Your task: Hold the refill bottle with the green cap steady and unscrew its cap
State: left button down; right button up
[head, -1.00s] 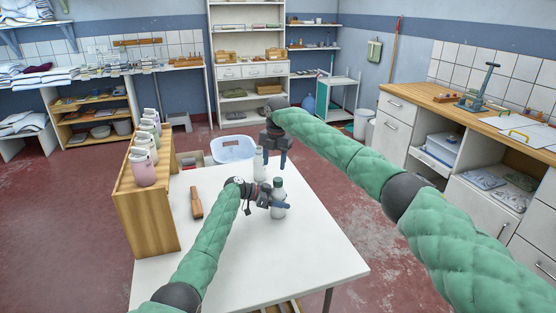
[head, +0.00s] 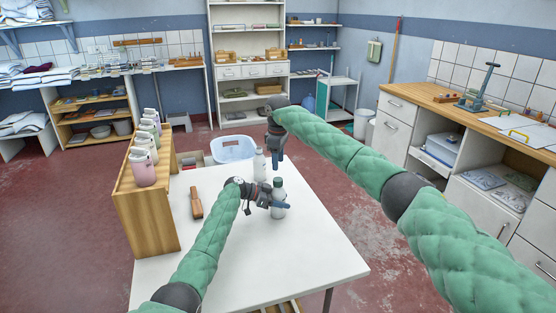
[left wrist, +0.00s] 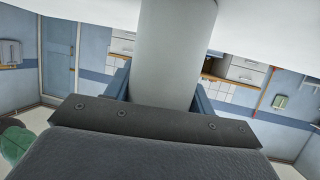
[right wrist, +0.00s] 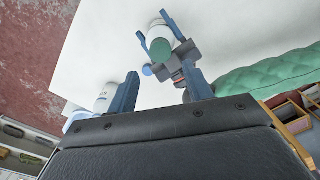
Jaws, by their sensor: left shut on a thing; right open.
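The refill bottle (head: 279,211) stands upright on the white table, with its green cap (right wrist: 160,48) on top; the cap looks grey-green in the head view (head: 279,183). My left gripper (head: 274,201) is shut around the bottle's body below the cap. In the left wrist view the pale body (left wrist: 178,60) fills the space between the fingers. My right gripper (head: 276,163) is open and empty, above the table and behind the bottle. In the right wrist view its fingers (right wrist: 165,90) are apart, with the green cap beyond them, not between them.
A second white bottle (head: 259,168) stands behind the held one, close to my right gripper. A brown wooden tool (head: 197,204) lies at the table's left. A wooden stand (head: 145,206) with several containers is at the left edge. The table's front right (head: 315,250) is clear.

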aim_at(278, 179)
jog(key=shift+f+m, duration=0.1)
jog(key=shift+m, duration=0.9)
jog(key=shift+f, duration=3.95)
jog(key=c, duration=1)
